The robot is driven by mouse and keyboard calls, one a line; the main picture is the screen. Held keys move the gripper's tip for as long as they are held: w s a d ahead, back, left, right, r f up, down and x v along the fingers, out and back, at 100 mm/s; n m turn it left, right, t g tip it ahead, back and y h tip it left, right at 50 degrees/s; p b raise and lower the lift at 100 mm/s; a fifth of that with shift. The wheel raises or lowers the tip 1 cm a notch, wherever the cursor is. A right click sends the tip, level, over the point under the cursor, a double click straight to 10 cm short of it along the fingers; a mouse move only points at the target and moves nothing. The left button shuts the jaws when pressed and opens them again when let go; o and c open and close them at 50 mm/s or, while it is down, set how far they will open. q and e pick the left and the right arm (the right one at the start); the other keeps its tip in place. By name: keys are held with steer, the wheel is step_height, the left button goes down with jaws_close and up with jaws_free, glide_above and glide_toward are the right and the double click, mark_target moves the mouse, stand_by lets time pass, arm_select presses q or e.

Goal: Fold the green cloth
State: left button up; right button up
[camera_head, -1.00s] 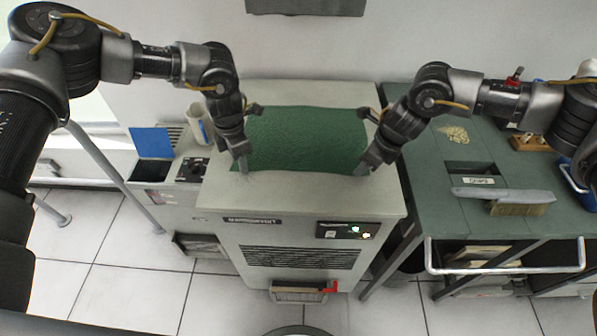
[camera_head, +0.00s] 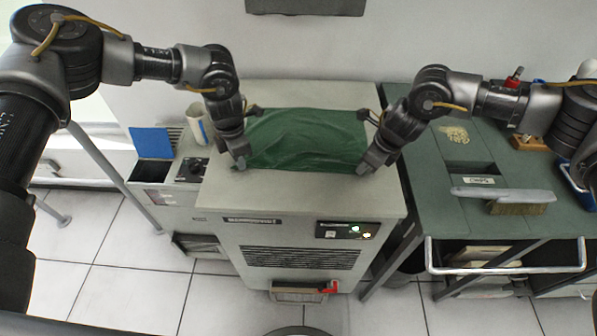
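The green cloth (camera_head: 305,138) lies spread on the top of the grey machine (camera_head: 310,190). Its surface is wrinkled, with creases running across it, mostly on the left half. My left gripper (camera_head: 240,162) is at the cloth's front left corner, pointing down. My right gripper (camera_head: 365,168) is at the front right corner, pointing down. The fingertips are small and partly hidden, so I cannot tell whether either gripper holds the cloth's edge.
A green bench (camera_head: 490,170) stands at the right with a brush (camera_head: 503,196) and a label plate on it. A blue panel (camera_head: 152,142) and a pale cylinder (camera_head: 195,122) are at the left. The machine top in front of the cloth is clear.

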arm_select(q)
steer(key=shift+f, duration=0.1)
jaws_close()
arm_select(e)
jaws_close()
steer(key=shift+r, duration=0.1)
